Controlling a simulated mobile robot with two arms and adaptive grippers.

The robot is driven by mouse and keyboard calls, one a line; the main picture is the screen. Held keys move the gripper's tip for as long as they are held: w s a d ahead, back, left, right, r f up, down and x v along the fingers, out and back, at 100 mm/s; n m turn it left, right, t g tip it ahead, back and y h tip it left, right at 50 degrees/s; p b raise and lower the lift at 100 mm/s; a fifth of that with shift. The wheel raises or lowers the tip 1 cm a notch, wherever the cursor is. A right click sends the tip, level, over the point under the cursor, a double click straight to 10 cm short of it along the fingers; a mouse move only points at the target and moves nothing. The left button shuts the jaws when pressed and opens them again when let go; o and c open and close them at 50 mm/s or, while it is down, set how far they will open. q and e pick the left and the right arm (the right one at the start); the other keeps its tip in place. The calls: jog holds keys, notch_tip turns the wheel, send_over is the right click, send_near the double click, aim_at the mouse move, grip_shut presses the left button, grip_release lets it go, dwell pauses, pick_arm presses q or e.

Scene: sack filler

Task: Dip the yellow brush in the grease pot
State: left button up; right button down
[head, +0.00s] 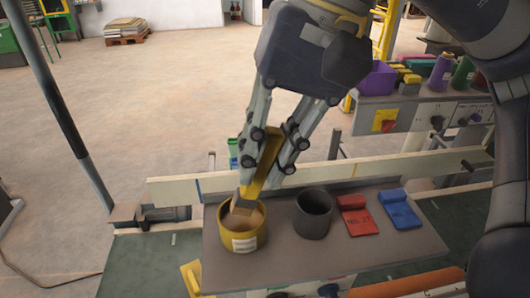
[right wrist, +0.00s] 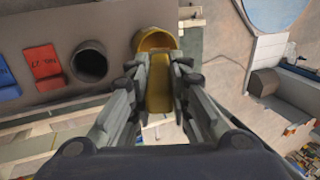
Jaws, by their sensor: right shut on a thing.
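My right gripper (head: 272,150) comes down from the top and is shut on the yellow brush (head: 257,176). The brush is tilted, with its head (head: 240,205) inside the mouth of the yellow grease pot (head: 243,243), which has a white label and tan contents. How deep the bristles sit in the contents cannot be told. In the right wrist view the brush (right wrist: 158,98) lies between the fingers (right wrist: 160,85), with the yellow pot (right wrist: 155,40) just beyond it. My left gripper is not in view.
A dark empty cup (head: 313,222) stands right of the pot on the grey shelf (head: 290,263). A red block (head: 358,222) and a blue block (head: 400,215) lie further right. A pale rail (head: 330,172) runs behind. A purple bin (head: 376,80) stands at the back right.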

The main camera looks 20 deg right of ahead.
aim_at(266, 130)
jog(key=shift+r+p, duration=1.7)
jog(key=shift+r, duration=1.15)
